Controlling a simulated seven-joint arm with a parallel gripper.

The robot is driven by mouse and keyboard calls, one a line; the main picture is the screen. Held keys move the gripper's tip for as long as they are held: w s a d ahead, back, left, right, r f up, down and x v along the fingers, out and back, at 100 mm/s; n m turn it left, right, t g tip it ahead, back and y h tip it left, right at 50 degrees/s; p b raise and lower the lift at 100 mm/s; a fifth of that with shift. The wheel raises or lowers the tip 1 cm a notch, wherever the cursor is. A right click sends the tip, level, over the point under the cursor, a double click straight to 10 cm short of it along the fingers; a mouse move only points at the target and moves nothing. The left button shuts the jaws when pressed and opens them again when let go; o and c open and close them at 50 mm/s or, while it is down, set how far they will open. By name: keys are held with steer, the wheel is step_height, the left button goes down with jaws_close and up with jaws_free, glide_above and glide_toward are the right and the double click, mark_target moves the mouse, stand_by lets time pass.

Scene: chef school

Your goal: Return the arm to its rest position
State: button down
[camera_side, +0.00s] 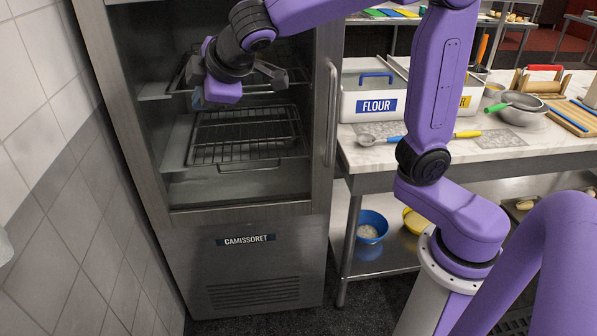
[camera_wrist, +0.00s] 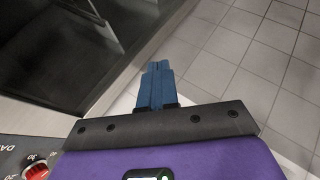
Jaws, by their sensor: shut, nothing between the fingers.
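My purple arm reaches across the side view toward the upper left. Grey wall tiles (camera_wrist: 235,60) and a dark glass-like panel (camera_wrist: 50,50) lie beyond the fingers.
The cabinet holds wire racks (camera_side: 245,135) and its steel handle (camera_side: 331,115) stands at its right edge. A blue bowl (camera_side: 371,222) sits on the lower shelf.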

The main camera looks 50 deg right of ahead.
steer(key=s+d+f+g, duration=0.3)
steer(key=s+f, duration=0.2)
steer(key=s, duration=0.5)
steer(key=s+d+f+g, duration=0.3)
steer(key=s+d+f, duration=0.1)
steer(key=s, duration=0.6)
steer(key=s+d+f+n+g+y, duration=0.1)
steer(key=s+d+f+g, duration=0.2)
steer(key=s+f, duration=0.3)
steer(key=s+d, duration=0.1)
steer(key=s, duration=0.2)
steer(key=shift+s, duration=0.4)
steer(key=shift+d, duration=0.1)
